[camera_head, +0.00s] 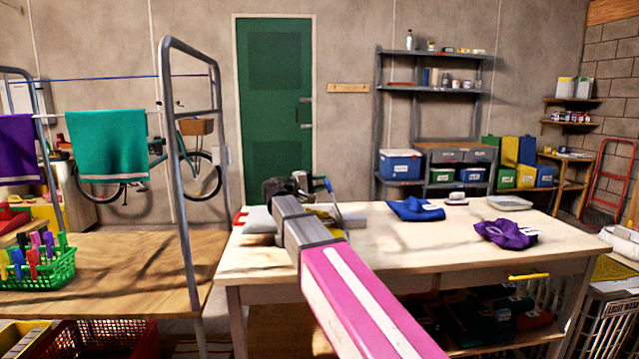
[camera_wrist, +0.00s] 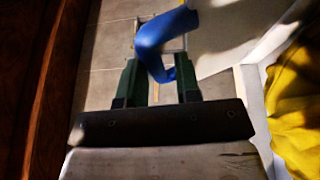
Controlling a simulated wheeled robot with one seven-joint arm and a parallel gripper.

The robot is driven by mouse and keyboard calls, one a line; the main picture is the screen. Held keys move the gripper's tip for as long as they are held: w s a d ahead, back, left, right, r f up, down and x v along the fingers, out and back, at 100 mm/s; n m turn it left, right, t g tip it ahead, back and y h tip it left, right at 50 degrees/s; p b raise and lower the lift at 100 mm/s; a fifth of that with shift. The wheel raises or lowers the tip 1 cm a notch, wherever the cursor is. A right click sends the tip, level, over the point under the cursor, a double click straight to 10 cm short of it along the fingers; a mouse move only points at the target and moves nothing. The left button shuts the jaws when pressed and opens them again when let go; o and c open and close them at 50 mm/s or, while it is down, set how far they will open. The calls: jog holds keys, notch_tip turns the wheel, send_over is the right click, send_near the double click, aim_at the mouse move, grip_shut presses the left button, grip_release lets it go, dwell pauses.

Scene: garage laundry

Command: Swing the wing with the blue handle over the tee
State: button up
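My gripper (camera_wrist: 158,80) shows two green fingers in the wrist view. The blue handle (camera_wrist: 150,42), a bent blue piece, passes between them, and the fingers look closed against its lower end. In the head view the blue handle (camera_head: 327,184) is a small blue bit beside my dark gripper (camera_head: 300,187), over the table's left part. The folding board shows as a pale panel (camera_head: 257,220) left of my arm. The yellow tee (camera_head: 326,229) lies there, mostly hidden by my arm; yellow cloth (camera_wrist: 295,110) also fills the wrist view's right edge.
On the table (camera_head: 390,250) lie a blue cloth (camera_head: 415,209) and a purple cloth (camera_head: 505,233) to the right. A metal rail frame (camera_head: 180,150) and a green basket of pegs (camera_head: 40,268) stand to the left. The table's middle is mostly clear.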

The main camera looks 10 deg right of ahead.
jog(key=shift+a, duration=0.1)
jog(key=v, duration=1)
jog(key=shift+s+a, duration=0.2)
jog(key=shift+a, duration=0.05)
